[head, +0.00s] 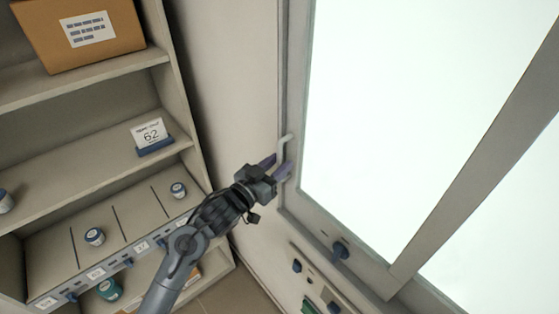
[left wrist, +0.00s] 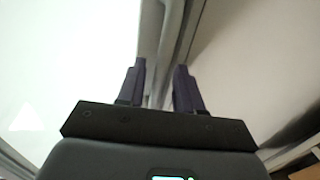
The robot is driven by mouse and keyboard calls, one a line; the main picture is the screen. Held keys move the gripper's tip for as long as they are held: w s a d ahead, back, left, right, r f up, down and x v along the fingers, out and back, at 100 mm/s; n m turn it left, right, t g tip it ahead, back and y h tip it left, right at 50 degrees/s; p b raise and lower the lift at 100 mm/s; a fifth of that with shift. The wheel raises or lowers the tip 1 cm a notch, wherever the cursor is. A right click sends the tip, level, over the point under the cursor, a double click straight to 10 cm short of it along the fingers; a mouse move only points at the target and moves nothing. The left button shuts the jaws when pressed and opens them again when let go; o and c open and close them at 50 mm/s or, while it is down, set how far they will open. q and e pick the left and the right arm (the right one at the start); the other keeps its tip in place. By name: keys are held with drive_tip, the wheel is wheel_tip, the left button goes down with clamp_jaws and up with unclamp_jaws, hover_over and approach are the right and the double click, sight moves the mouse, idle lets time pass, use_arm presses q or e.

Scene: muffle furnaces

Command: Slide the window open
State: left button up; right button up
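The window (head: 395,110) is a bright pane in a grey frame, upright on the right of the head view. A pale bar handle (head: 284,146) is on the left edge of its frame. My left gripper (head: 280,165) is at the lower part of this handle, with its dark purple fingers on either side of it. In the left wrist view, the fingers of my left gripper (left wrist: 160,72) are apart, and a pale strip runs between them. Whether either finger touches the handle cannot be told. My right gripper is not in view.
A shelf unit (head: 85,95) stands at the left with a cardboard box (head: 115,45), a sign marked 62 (head: 151,134) and small jars. A panel with knobs (head: 318,280) is on the wall below the window. Bare wall lies between shelf and window.

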use_arm(q)
drive_tip(key=shift+w+d, duration=0.35)
drive_tip(key=shift+w, duration=0.05)
clamp_jaws()
